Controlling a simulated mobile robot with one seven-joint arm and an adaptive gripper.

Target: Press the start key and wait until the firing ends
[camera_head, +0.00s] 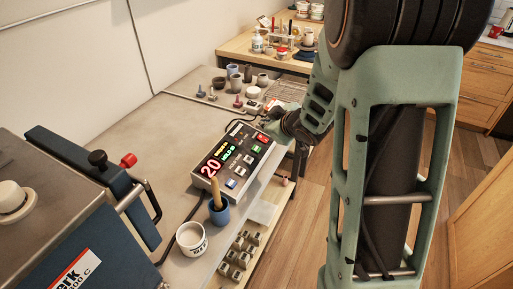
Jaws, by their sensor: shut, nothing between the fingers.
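A grey controller box (204,183) lies tilted on the grey worktop. Its dark face has a red display (210,168) that reads 20, with smaller yellow and green lines beside it. Its keys include a green key (256,149), a red key (263,138), a blue key (231,184) and several pale ones. The key labels are too small to read. My gripper (268,126) is shut and empty, close to the far right corner of the box near the red key. I cannot tell whether it touches the box. A blue kiln (55,240) stands at the left.
A white jar (191,239) and a blue cup (218,212) holding a wooden-handled tool stand in front of the box. A dark cable runs along the worktop. Small pots (233,71) and stamps stand behind. A lower shelf (262,211) holds several metal pieces. My arm covers the right.

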